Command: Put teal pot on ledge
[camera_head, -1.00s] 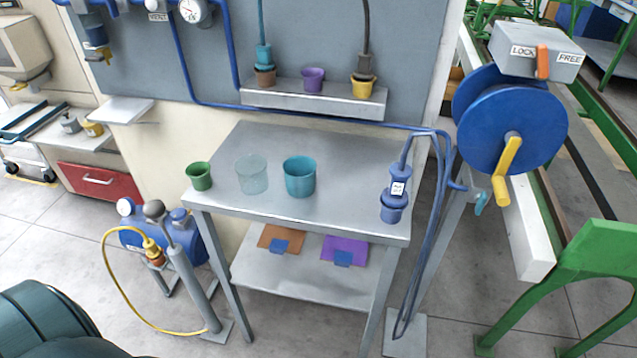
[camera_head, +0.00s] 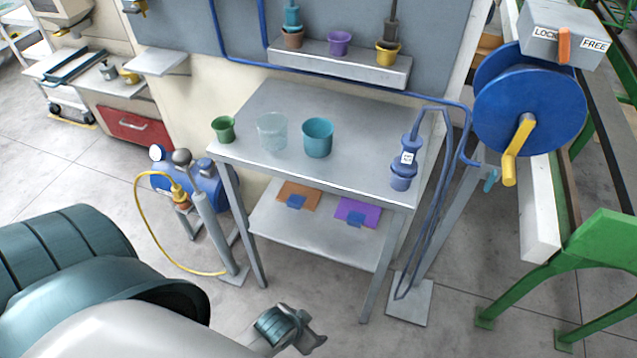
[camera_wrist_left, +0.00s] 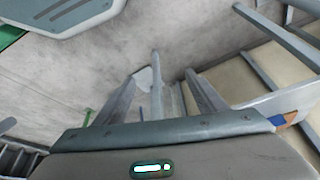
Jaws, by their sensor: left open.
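The teal pot (camera_head: 318,138) stands upright on the grey metal table, right of a clear pot (camera_head: 272,132) and a green pot (camera_head: 223,129). A grey ledge (camera_head: 338,67) on the wall behind the table holds brown, purple and yellow pots. My left gripper (camera_head: 312,338) is low at the bottom of the head view, in front of the table and well apart from the teal pot. It is open and empty. In the left wrist view its fingers (camera_wrist_left: 158,92) are spread above the floor, and no pot shows there. My right gripper is not in view.
The table (camera_head: 360,175) also holds a blue pot (camera_head: 401,180) with a blue tool in it. A small pale shelf (camera_head: 156,62) at the left is empty. A yellow hose (camera_head: 142,225) and blue tank stand left of the table. A blue reel (camera_head: 528,98) stands right.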

